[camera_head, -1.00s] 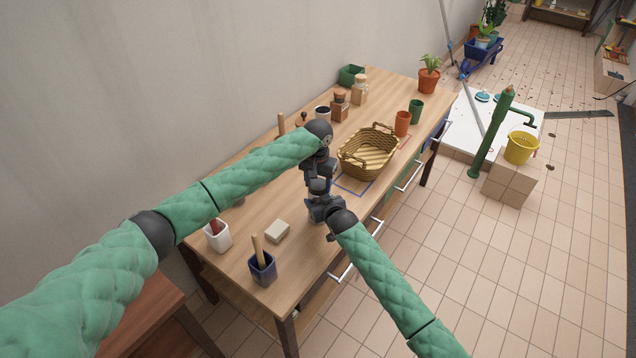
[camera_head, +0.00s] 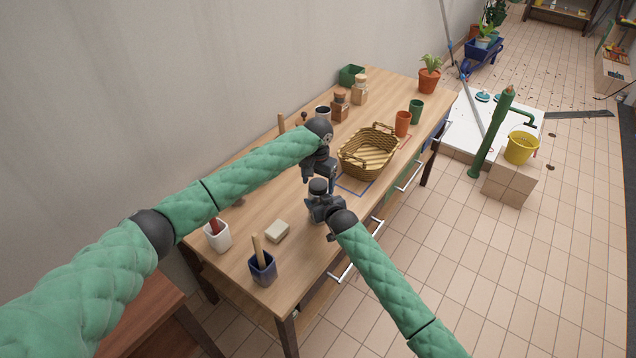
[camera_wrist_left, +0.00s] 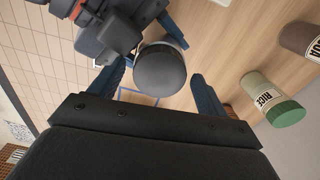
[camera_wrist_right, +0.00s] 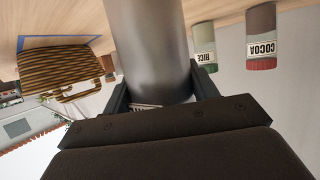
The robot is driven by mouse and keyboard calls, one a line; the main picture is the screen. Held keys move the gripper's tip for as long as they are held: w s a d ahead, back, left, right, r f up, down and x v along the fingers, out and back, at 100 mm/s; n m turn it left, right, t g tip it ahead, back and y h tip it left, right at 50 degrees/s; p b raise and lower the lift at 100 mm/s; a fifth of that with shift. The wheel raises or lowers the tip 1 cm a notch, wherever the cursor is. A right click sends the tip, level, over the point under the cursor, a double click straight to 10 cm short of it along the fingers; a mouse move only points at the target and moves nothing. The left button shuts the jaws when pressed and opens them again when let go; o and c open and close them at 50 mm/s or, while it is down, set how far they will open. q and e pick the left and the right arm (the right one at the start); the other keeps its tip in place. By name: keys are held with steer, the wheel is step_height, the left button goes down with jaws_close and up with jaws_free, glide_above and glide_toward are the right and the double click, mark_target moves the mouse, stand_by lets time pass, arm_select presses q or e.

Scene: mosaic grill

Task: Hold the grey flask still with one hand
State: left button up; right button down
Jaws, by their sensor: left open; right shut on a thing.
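The grey flask (camera_head: 318,187) stands over the wooden table, left of the wicker basket, with its round dark top showing. In the right wrist view its smooth grey body (camera_wrist_right: 155,45) is between the fingers of my right gripper (camera_head: 323,208), which is shut on it from the side. My left gripper (camera_head: 320,177) is open above the flask. In the left wrist view the round top (camera_wrist_left: 160,72) shows between the spread left fingers, with no clear contact. The flask's lower part is hidden by my right gripper in the head view.
The wicker basket (camera_head: 369,153) stands close on the right. A pale block (camera_head: 277,231), a blue cup (camera_head: 262,268) and a white cup (camera_head: 218,236) stand near the front left. A rice canister (camera_wrist_left: 272,98) and a cocoa canister (camera_wrist_right: 261,37) stand nearby.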

arm_select(q)
step_height(320, 180, up, 4)
steer(key=shift+r, duration=0.1)
steer(key=shift+c, duration=0.5)
steer(key=shift+d+r+n, duration=0.25)
steer(key=shift+n, duration=0.05)
step_height(320, 180, up, 2)
steer(key=shift+d+r+n, duration=0.1)
steer(key=shift+n, duration=0.8)
steer(key=shift+a+r+n, duration=0.3)
steer(key=shift+a+n, duration=0.1)
steer(key=shift+n, duration=0.2)
steer(key=shift+f, duration=4)
